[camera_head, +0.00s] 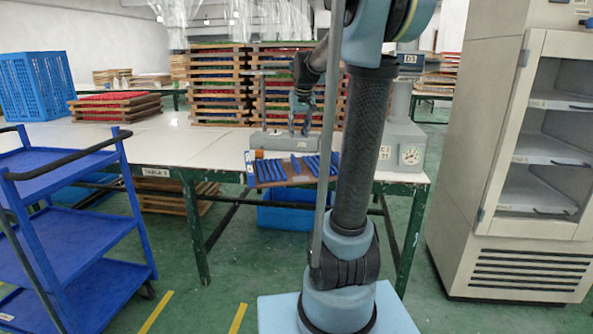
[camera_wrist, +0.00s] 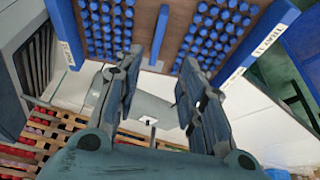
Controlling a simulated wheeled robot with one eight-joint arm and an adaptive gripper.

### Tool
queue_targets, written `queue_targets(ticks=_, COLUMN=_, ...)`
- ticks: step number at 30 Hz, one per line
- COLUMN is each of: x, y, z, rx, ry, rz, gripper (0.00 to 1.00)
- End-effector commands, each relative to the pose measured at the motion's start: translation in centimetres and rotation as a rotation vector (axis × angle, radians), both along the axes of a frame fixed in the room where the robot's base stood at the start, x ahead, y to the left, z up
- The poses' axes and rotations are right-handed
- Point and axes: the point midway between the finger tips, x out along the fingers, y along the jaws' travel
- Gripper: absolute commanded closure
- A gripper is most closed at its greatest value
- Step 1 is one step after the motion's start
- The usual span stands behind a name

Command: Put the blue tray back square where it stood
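The blue tray (camera_head: 266,184) lies at the front edge of the table (camera_head: 210,150), in front of a grey machine.
The grey machine (camera_head: 405,140) with a dial stands behind and right of the tray. Stacked wooden trays (camera_head: 220,85) stand farther back. A blue crate (camera_head: 285,217) sits under the table. A blue cart (camera_head: 75,235) is at left, a cabinet (camera_head: 515,170) at right. The table's left part has bare room.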

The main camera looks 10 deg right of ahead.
Motion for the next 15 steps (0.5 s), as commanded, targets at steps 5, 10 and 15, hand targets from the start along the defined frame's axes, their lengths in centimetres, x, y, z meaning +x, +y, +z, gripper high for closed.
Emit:
queue_targets(ticks=5, x=1.9, y=0.0, z=0.2, rx=0.001, ry=-0.009, rz=0.002, gripper=0.63)
queue_targets(ticks=10, x=2.7, y=0.1, z=-1.3, rx=0.001, ry=-0.009, rz=0.002, gripper=0.63)
queue_targets(ticks=15, x=3.8, y=0.1, z=-4.1, rx=0.001, ry=-0.009, rz=0.002, gripper=0.63)
